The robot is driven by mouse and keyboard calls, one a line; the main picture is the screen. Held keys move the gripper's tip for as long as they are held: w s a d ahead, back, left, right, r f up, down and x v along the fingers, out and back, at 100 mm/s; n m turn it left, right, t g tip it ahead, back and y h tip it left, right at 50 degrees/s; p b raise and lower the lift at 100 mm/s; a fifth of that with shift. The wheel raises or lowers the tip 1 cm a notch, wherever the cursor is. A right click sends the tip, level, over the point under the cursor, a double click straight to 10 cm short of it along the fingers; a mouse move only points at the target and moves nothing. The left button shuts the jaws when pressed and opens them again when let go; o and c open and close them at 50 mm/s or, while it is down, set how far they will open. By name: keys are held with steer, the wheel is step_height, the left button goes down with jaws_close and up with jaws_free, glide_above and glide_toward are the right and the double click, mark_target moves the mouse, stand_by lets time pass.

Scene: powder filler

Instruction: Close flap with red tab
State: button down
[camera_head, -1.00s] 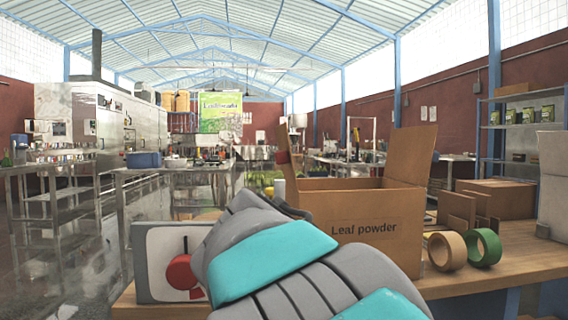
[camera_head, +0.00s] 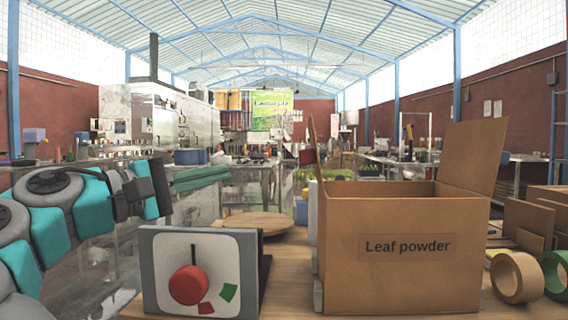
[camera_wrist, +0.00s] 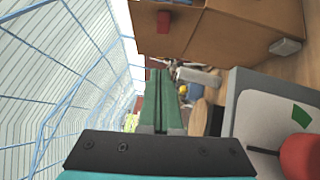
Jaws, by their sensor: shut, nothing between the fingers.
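The cardboard box (camera_head: 395,270) labelled "Leaf powder" stands on the wooden table. Its right flap (camera_head: 475,158) stands up, leaning outward. Its left flap (camera_head: 315,145) stands up nearly edge-on, with the red tab (camera_head: 306,157) on its outer left side. In the wrist view the red tab (camera_wrist: 164,21) shows near the top, against brown cardboard (camera_wrist: 225,35). My gripper (camera_head: 229,172) is to the left of the box, green fingers pointing right, apart from the flap. In the wrist view my gripper (camera_wrist: 160,72) has its fingers together, with nothing between them.
A grey panel with a red knob (camera_head: 189,285) stands left of the box, below the gripper's level. A round wooden board (camera_head: 255,222) lies behind it. Tape rolls (camera_head: 516,277) and cardboard pieces (camera_head: 525,222) sit right of the box. The air between gripper and flap looks clear.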

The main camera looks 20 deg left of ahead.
mark_target(308, 154)
steer(key=s+d+b+x, duration=0.1)
steer(key=d+b+x, duration=0.1)
steer(key=x, duration=1)
steer(key=shift+d+r, duration=0.2)
steer(key=shift+d, duration=0.2)
